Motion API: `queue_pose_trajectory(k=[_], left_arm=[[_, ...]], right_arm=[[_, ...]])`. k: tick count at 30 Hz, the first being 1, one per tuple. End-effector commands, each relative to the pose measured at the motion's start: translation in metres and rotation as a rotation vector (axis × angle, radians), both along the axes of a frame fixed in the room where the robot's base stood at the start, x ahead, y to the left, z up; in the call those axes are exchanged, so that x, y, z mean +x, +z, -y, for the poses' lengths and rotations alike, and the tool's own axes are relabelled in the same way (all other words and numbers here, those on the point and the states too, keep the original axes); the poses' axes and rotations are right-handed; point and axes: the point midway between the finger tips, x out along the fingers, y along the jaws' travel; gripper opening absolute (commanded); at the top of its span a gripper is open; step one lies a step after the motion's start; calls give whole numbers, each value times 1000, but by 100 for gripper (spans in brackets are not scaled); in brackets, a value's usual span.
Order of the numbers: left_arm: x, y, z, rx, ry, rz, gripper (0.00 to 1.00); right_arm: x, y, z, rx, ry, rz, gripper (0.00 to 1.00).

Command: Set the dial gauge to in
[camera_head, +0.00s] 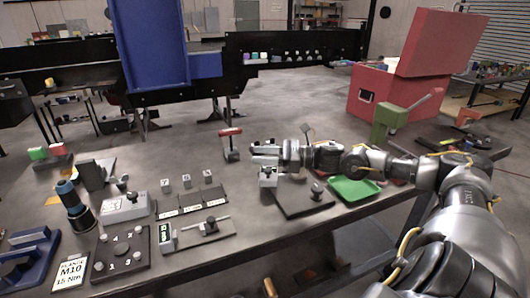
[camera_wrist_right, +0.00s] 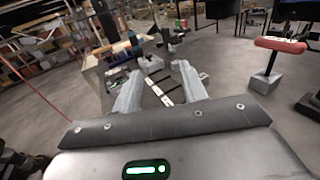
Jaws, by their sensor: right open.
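No part in view is clearly labelled as the dial gauge, so I cannot tell which one it is. A small unit with a digital display (camera_head: 166,236) stands at the left end of a rail with a dark knob (camera_head: 210,226). A grey box with a lever (camera_head: 126,207) sits behind it to the left. A dark board with a central knob and numbers (camera_head: 122,252) lies in front. My right gripper (camera_head: 256,160) is above the table, right of these parts, pointing left. Its two fingers are apart and empty in the right wrist view (camera_wrist_right: 158,88). My left gripper is not in view.
A red-handled tool (camera_head: 230,142) stands behind my right gripper. A blue fixture (camera_head: 30,262) is at the near left.

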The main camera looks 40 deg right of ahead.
Motion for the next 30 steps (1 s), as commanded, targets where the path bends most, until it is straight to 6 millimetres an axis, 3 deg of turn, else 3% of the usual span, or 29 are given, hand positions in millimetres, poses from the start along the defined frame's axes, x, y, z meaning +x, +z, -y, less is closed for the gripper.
queue_pose_trajectory(k=[1,12,18,27,30], left_arm=[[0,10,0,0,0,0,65],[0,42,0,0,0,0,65],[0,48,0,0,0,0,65],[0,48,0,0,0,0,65],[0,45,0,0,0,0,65]], right_arm=[[-8,14,-6,-6,3,-4,43],[-63,46,-51,1,2,-5,43],[-75,50,-60,1,1,-2,43],[-77,49,-61,1,-1,-1,43],[-78,44,-62,2,-1,-6,32]])
